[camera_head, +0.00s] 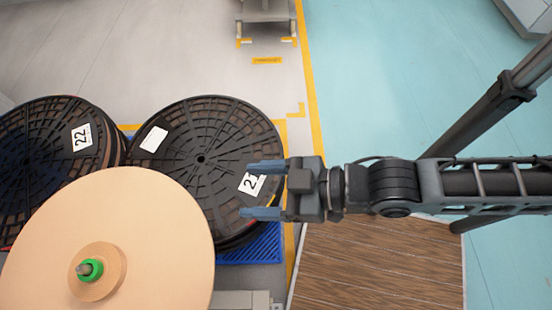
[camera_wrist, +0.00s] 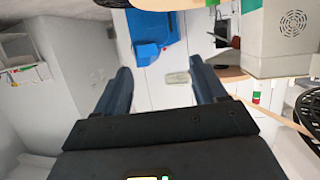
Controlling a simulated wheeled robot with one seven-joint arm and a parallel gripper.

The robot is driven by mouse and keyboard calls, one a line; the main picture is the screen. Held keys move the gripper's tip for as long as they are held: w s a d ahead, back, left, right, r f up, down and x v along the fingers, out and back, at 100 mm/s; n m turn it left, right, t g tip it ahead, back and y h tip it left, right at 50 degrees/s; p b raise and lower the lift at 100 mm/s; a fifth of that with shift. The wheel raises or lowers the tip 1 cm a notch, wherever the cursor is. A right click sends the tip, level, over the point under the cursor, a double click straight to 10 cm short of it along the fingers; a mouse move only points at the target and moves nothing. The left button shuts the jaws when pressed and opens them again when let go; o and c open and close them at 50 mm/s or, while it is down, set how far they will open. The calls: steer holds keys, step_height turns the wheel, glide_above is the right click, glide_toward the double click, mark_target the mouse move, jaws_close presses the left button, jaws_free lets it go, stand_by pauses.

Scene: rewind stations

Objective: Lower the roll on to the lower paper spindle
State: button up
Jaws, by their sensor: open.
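A large tan disc (camera_head: 150,230), which looks like the paper roll, fills the lower left of the head view. It has a smaller round tan hub (camera_head: 108,281) with a green ring (camera_head: 91,270) around a short metal tip, seemingly a spindle end. I cannot tell whether this is the lower paper spindle. My gripper (camera_head: 263,190) is open and empty, to the right of the disc and apart from it in the picture. In the wrist view my gripper (camera_wrist: 162,75) shows two blue fingers spread wide with nothing between them. A tan edge (camera_wrist: 168,4) shows at the top there.
Two black reels, a left one (camera_head: 45,140) and a right one (camera_head: 200,135), lie behind the disc. A blue pallet (camera_head: 255,247) shows beneath the right reel. A brown wooden surface (camera_head: 375,265) lies below my arm. A grey vented box (camera_wrist: 280,45) stands right in the wrist view.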

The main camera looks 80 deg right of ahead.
steer(key=s+d+r+m+h, duration=0.1)
steer(key=s+d+r+h, duration=0.1)
steer(key=s+r, duration=0.5)
steer(key=shift+s+r+m+t, duration=0.3)
steer(key=shift+m+t, duration=0.1)
steer(key=shift+d, duration=0.1)
stand_by(0.6)
